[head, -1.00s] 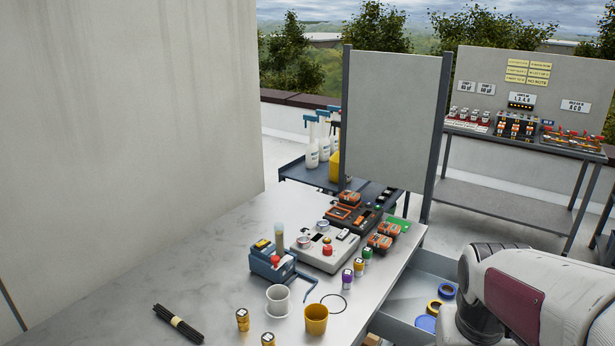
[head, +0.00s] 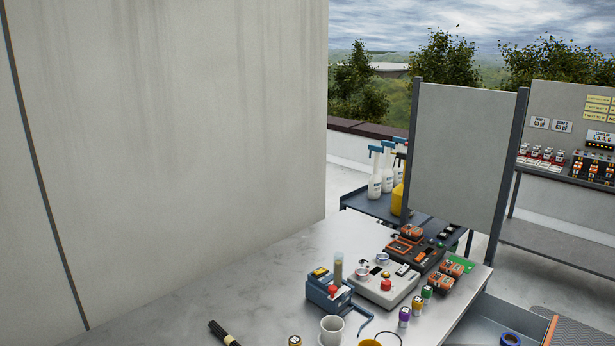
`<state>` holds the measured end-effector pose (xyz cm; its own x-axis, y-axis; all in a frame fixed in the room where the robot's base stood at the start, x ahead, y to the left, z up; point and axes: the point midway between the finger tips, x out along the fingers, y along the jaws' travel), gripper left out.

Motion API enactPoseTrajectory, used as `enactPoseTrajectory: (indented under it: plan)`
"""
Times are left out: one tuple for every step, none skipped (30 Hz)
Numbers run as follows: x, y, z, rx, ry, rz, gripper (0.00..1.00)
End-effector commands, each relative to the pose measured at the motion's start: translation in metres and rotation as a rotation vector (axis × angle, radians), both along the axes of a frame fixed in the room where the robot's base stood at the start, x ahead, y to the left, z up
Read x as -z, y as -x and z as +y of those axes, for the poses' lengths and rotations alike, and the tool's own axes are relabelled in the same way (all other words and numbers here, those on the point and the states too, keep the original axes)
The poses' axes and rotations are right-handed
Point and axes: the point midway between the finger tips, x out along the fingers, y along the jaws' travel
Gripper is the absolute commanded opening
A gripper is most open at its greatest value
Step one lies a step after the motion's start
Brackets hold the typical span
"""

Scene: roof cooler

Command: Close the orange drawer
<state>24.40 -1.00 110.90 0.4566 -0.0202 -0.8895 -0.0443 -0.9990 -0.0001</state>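An open drawer (head: 493,318) sticks out past the right side of the workbench, at the lower right of the head view. The lower part of the drawer is cut off by the frame. My gripper is not in view.
The workbench (head: 240,290) carries a blue device (head: 328,295), a grey box with a red button (head: 385,290), orange battery packs (head: 451,268), a white cup (head: 331,330) and small coloured jars. An upright grey panel (head: 463,160) stands behind. A grey mat (head: 580,328) lies right of the drawer.

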Motion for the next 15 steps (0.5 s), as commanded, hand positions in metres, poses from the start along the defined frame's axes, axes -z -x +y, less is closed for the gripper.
enactPoseTrajectory:
  plan:
    - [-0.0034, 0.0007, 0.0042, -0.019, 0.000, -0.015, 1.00]
    - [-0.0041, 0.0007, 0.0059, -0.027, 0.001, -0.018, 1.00]
    - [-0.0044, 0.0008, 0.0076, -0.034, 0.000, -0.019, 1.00]
    - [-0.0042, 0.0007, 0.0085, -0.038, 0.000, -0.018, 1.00]
    - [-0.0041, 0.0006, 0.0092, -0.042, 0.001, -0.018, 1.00]
    - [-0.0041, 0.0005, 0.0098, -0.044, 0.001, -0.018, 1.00]
    - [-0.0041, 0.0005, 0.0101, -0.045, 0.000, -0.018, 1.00]
    - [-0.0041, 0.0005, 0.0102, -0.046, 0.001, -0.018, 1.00]
    - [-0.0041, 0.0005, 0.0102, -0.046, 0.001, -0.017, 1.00]
    - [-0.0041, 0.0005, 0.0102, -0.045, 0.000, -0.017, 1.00]
    - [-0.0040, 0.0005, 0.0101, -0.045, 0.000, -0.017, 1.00]
    - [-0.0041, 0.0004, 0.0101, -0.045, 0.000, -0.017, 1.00]
    - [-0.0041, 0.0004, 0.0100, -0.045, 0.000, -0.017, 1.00]
    - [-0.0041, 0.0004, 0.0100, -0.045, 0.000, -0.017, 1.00]
    - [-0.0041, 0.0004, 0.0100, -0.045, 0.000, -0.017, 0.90]
